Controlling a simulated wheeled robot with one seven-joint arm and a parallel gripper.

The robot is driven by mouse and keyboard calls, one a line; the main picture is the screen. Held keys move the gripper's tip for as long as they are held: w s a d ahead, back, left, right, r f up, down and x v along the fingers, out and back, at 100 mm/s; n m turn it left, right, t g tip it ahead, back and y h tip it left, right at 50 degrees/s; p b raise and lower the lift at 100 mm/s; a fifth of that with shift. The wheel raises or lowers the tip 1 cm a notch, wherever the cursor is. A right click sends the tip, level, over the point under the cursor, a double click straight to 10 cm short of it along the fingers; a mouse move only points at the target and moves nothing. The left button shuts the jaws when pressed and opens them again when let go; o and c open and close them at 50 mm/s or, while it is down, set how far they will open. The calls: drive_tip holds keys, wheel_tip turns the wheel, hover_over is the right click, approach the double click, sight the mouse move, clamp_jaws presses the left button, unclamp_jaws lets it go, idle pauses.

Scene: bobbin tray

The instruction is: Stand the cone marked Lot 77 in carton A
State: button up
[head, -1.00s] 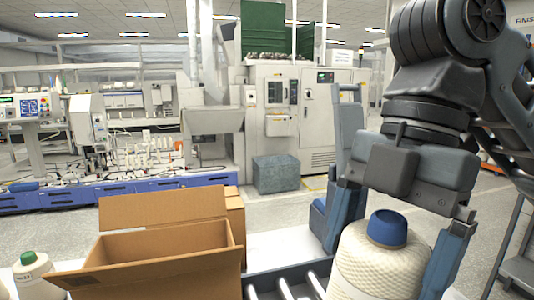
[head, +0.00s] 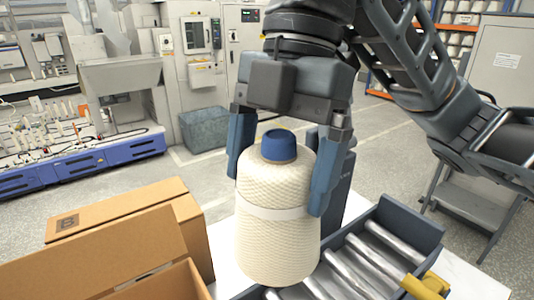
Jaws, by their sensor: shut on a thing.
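A cream yarn cone (head: 277,245) with a blue top and a pale band around it stands upright between the fingers of my gripper (head: 280,180). My gripper is shut on the cone from its two sides. I can read no lot mark on it. An open brown carton (head: 90,260) is at the lower left, partly cut off by the frame, and no letter shows on it. Behind it is another brown carton marked B (head: 130,210). I cannot tell which carton is A.
A dark tray with metal rollers (head: 370,255) lies right of the cone, with a yellow part (head: 428,286) at its front. A white table top (head: 225,240) shows between cartons and cone. A grey-blue bin (head: 205,129) stands on the floor behind.

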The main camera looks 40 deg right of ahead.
drive_tip(key=a, duration=1.7)
wheel_tip(320, 180, down, 22)
drive_tip(key=b, duration=1.6)
drive_tip(key=shift+w+d+f, duration=0.2)
drive_tip(key=shift+f, duration=0.05)
drive_tip(key=o, duration=1.4)
drive_tip(key=v, duration=0.7)
drive_tip(key=shift+r, duration=0.4)
drive_tip(key=shift+d, duration=0.1)
